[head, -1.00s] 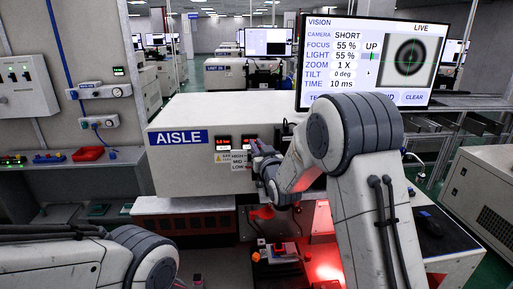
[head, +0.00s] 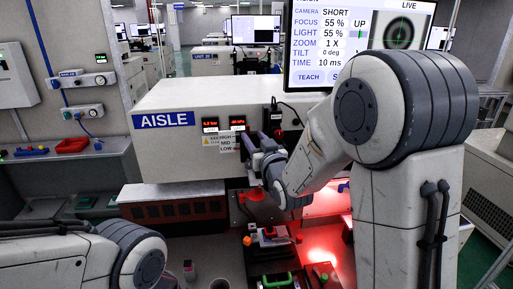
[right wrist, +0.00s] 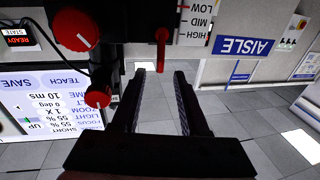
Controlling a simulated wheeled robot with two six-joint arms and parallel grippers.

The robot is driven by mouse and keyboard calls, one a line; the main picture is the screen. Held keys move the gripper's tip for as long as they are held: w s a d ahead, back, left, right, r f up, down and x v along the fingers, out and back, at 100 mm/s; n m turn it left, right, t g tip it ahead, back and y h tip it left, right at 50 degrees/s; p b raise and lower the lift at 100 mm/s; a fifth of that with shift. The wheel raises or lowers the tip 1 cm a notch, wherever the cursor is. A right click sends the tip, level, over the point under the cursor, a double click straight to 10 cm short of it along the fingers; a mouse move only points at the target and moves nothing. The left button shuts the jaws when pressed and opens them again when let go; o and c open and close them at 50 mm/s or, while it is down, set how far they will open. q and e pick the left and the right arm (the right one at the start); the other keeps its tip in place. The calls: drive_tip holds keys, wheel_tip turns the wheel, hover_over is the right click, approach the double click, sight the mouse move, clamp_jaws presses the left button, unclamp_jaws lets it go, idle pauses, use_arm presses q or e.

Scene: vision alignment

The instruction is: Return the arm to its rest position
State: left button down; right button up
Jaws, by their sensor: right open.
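My right arm (head: 415,110) rises from the lower right, bends at a large elbow and reaches left across the front of the machine. My right gripper (head: 258,143) is in front of the machine's face, near the HIGH/MID/LOW label.
The white AISLE machine (head: 185,155) stands close ahead. The vision monitor (head: 315,50) is behind my right arm. Below the gripper is a red-lit bench with a small fixture (head: 268,237) and a green handle (head: 278,281). Red knobs (right wrist: 78,28) are close to the fingers.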

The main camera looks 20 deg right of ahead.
drive_tip(key=shift+s+d, duration=0.1)
drive_tip(key=shift+s, duration=0.7)
drive_tip(key=s+a+f+n+g+y, duration=0.2)
drive_tip(key=s+a+f+n+g, duration=0.1)
drive_tip(key=s+a+f+g, duration=0.75)
drive_tip(key=s+f+n+g+h, duration=0.1)
drive_tip(key=s+g, duration=0.3)
drive_tip(key=s, duration=0.9)
drive_tip(key=s+a+f+n+g+h, duration=0.1)
drive_tip(key=s+f+n+g, duration=0.1)
drive_tip(key=s, duration=1.1)
drive_tip(key=shift+f+n+g+h, duration=0.3)
drive_tip(key=shift+f+g, duration=0.55)
drive_tip(key=shift+g, duration=0.2)
